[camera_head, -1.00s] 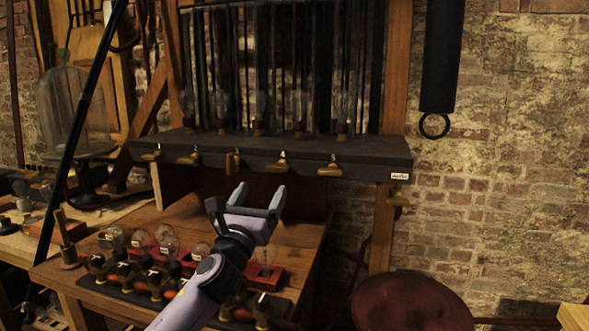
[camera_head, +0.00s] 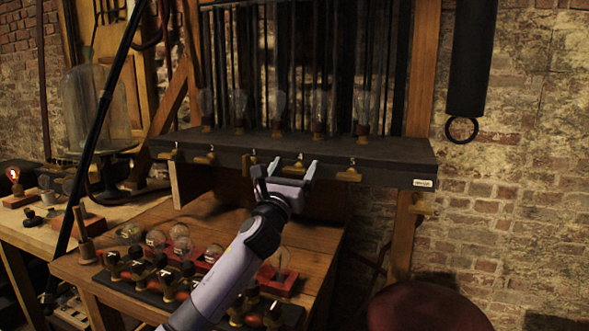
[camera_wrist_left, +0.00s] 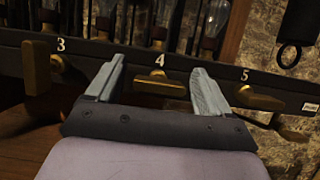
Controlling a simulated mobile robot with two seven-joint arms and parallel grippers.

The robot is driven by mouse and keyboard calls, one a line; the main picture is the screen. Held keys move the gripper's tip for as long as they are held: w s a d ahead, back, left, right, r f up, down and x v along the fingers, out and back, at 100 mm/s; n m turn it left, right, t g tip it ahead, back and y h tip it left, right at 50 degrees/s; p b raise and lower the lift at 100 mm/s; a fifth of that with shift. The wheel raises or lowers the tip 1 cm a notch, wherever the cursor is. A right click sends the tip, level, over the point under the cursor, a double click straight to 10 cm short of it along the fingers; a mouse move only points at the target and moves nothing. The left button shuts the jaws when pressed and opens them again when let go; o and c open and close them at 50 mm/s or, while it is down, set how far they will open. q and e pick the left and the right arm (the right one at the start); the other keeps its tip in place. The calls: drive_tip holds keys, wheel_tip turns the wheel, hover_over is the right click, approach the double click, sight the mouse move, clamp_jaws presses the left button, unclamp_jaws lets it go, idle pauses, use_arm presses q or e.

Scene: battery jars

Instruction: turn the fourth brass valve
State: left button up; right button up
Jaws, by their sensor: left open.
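The fourth brass valve (camera_head: 297,166) sits on the front edge of the dark shelf (camera_head: 400,172). In the left wrist view, the fourth valve (camera_wrist_left: 158,84) is under the number 4, its handle lying about level. My left gripper (camera_head: 285,171) is open just in front of it. In the wrist view its fingers (camera_wrist_left: 156,88) stand on either side of the valve, and I see no contact. The third valve (camera_wrist_left: 37,70) has its handle upright. The fifth valve (camera_wrist_left: 255,98) lies nearly level. My right gripper is not in view.
Glass bulbs (camera_head: 320,105) stand on the shelf above the valves. Below, a wooden bench (camera_head: 210,215) carries a row of bulbs and black knobs under my left arm. A dark red round seat (camera_head: 425,308) is at lower right. A black cylinder with a ring (camera_head: 462,128) hangs at right.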

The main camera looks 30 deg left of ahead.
use_arm(q)
drive_tip(key=shift+w, duration=0.1)
drive_tip(key=shift+c, duration=0.3)
drive_tip(key=c, duration=0.9)
